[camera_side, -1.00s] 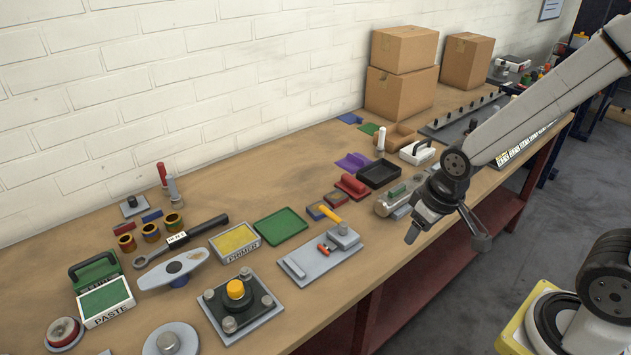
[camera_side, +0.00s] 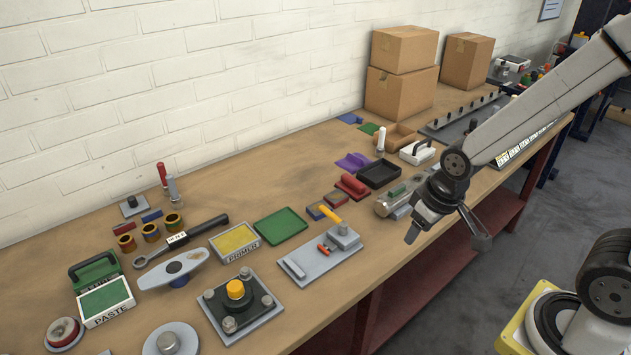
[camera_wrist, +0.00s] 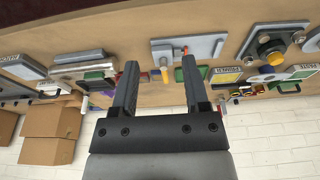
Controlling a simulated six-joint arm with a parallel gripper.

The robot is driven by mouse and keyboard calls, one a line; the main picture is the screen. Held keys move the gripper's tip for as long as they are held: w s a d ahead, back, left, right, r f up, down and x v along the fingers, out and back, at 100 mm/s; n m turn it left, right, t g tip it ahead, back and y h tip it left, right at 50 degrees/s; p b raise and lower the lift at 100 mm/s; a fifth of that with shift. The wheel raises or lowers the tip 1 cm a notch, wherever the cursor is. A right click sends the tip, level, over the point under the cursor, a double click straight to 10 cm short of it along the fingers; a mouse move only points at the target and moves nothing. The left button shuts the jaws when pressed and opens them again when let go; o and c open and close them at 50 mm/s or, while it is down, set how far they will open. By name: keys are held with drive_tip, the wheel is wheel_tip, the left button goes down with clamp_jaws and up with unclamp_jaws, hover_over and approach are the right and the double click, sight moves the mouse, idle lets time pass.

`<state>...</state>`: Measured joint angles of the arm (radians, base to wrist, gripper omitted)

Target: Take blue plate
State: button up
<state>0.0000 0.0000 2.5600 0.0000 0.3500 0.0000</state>
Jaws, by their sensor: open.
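A flat blue plate (camera_side: 350,118) lies on the bench at the back, in front of the cardboard boxes and beside a flat green piece. It looks thin and small in the side view; I cannot pick it out for sure in the wrist view. My gripper (camera_side: 446,238) hangs over the bench's front edge on the right, well apart from the blue plate. Its two fingers stand wide apart with nothing between them, as the wrist view (camera_wrist: 160,66) also shows.
Cardboard boxes (camera_side: 402,78) stand at the back. A green tray (camera_side: 281,226) and a grey fixture (camera_side: 241,304) lie left. Bare bench shows along the wall.

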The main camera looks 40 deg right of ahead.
drive_tip(key=o, duration=0.6)
drive_tip(key=shift+c, duration=0.2)
drive_tip(key=w+d+f+m+g, duration=0.1)
drive_tip(key=w+m, duration=0.7)
drive_tip(key=w, duration=1)
drive_tip(key=w+f+m, duration=0.3)
drive_tip(key=w, duration=0.1)
drive_tip(key=w+d+f+m+g, duration=0.1)
drive_tip(key=w+f+m, duration=0.2)
drive_tip(key=w, duration=0.2)
drive_tip(key=w+d+f+m, duration=0.1)
drive_tip(key=w+f+m, duration=0.1)
drive_tip(key=w+m, duration=0.2)
drive_tip(key=shift+w+d+f, duration=0.25)
drive_tip(key=shift+w+f, duration=0.15)
drive_tip(key=shift+w, duration=0.35)
drive_tip(key=shift+w+d+f+m+g, duration=0.1)
drive_tip(key=shift+w+f+m+g, duration=0.25)
drive_tip(key=shift+f+m, duration=0.15)
